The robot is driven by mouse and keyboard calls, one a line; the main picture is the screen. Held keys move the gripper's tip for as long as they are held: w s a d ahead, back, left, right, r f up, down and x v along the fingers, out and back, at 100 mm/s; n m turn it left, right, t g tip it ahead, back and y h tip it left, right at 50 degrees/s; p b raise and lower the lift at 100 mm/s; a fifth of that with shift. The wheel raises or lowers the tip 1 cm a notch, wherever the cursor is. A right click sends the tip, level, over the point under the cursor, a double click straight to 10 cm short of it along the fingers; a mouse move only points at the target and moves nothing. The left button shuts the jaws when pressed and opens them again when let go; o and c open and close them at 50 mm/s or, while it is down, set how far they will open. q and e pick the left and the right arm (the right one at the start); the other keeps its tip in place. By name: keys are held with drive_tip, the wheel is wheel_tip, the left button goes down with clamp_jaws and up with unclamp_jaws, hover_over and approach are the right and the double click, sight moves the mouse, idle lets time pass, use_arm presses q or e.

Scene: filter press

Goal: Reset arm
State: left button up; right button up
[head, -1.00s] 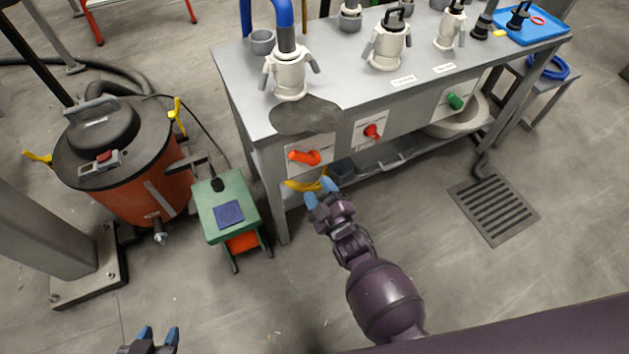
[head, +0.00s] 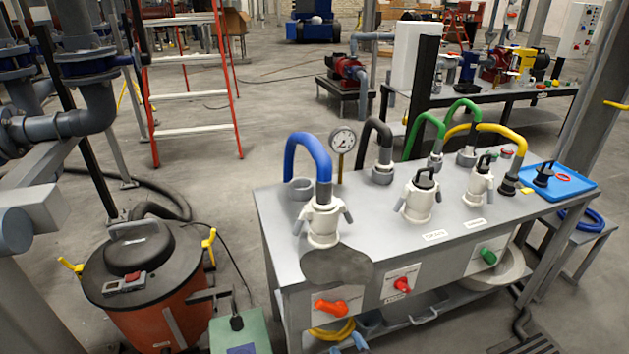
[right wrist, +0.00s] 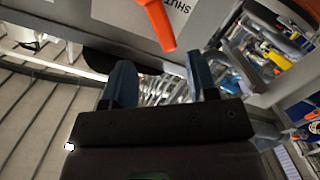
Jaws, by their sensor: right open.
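My right gripper (right wrist: 163,85) is open in the right wrist view, its two blue fingers apart with nothing between them. An orange valve handle (right wrist: 157,22) hangs just beyond the fingers there, apart from them, beside a label reading "SHUT". In the head view the same orange handle (head: 331,307) is on the bench front at the left. Only the blue fingertips of my right gripper (head: 350,344) show at the bottom edge, below that handle. The rest of my right arm is out of that view. My left gripper is not in view.
The grey bench (head: 385,248) carries hose couplings, a gauge (head: 342,141) and a blue tray (head: 556,184). Red (head: 402,285) and green (head: 488,256) handles are on its front. An orange vacuum drum (head: 150,290) and green stool (head: 240,332) stand left. A red ladder (head: 190,95) stands behind.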

drive_tip(key=s+d+r+m+g+h+p, duration=0.2)
drive_tip(key=s+d+r+m+h+p, duration=0.15)
drive_tip(key=s+d+r+m, duration=0.65)
use_arm(q)
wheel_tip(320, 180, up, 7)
drive_tip(key=p, duration=0.4)
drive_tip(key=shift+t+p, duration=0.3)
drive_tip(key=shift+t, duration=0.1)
use_arm(e)
drive_tip(key=s+d+g, duration=0.1)
drive_tip(key=s+d, duration=0.2)
drive_tip(key=s, duration=0.3)
drive_tip(key=s+d+n+g, duration=0.1)
drive_tip(key=s+d, duration=0.2)
drive_tip(key=s, duration=0.3)
drive_tip(key=s+d+g+h, duration=0.1)
drive_tip(key=s+d, duration=0.2)
drive_tip(key=s, duration=0.3)
drive_tip(key=shift+s+d+r, duration=0.15)
drive_tip(key=shift+s+d, duration=0.05)
drive_tip(key=shift+s, duration=0.05)
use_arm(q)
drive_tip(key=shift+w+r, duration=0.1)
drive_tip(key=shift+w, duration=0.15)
